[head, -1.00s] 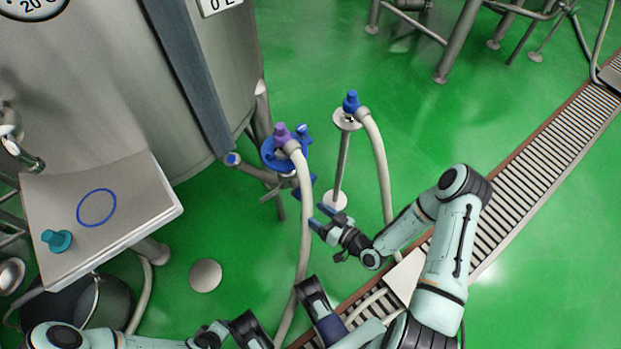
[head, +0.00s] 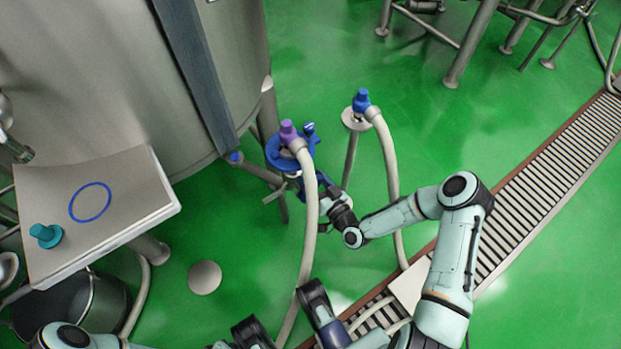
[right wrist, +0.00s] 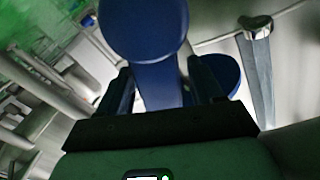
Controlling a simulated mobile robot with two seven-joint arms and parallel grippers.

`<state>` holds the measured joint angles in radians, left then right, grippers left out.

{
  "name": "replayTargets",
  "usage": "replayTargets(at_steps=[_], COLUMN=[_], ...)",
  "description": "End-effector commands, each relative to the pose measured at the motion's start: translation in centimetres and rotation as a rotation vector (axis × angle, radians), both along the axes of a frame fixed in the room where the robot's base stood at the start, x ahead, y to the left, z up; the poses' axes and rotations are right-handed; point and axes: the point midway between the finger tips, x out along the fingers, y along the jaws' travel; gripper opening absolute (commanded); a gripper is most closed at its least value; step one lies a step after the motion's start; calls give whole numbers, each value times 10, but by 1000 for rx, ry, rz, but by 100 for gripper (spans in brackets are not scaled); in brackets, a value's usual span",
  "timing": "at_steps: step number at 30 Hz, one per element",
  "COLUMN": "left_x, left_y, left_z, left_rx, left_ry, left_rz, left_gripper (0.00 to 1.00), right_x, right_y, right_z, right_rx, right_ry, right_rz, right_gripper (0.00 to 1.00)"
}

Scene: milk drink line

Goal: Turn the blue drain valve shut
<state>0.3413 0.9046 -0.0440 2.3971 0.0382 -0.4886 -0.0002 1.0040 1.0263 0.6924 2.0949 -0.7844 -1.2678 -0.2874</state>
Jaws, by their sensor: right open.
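The blue drain valve (head: 275,155) sits on the pipework at the foot of the steel tank, with a blue handle end (head: 308,129) showing beside a purple-capped hose. My right gripper (head: 322,188) is just below and right of it, partly behind the hose. In the right wrist view, a blue bar with a round end (right wrist: 145,25) lies between the fingers of my right gripper (right wrist: 163,85), which are open on either side of it. I cannot tell whether either finger touches it. My left arm enters at the bottom left; its gripper is not clear there.
A pale hose (head: 308,215) hangs in front of the valve. A blue-capped stand (head: 353,122) with another hose is at its right. A floor grate (head: 540,165) runs at right.

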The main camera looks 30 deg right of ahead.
Motion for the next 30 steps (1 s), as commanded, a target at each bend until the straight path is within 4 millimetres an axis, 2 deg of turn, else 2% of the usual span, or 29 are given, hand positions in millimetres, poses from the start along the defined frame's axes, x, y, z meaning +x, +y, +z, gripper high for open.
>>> replayTargets(at_steps=[4,13,19,26,30], left_x=[-6,-7,-7,-5,2], left_y=[1,1,1,0,0], left_z=[-4,-4,-4,-2,3], left_rx=[-1,-1,-2,-1,0], left_ry=[19,22,21,15,-7], left_rz=[2,2,1,1,-1], left_gripper=[43,43,43,43,43], right_x=[10,12,12,9,0], right_y=[1,1,1,0,-2], right_z=[0,1,0,0,-1], right_rx=[1,1,1,13,52], right_ry=[0,0,0,2,7], right_rz=[0,0,0,-1,-1], right_gripper=[66,66,1,0,0])
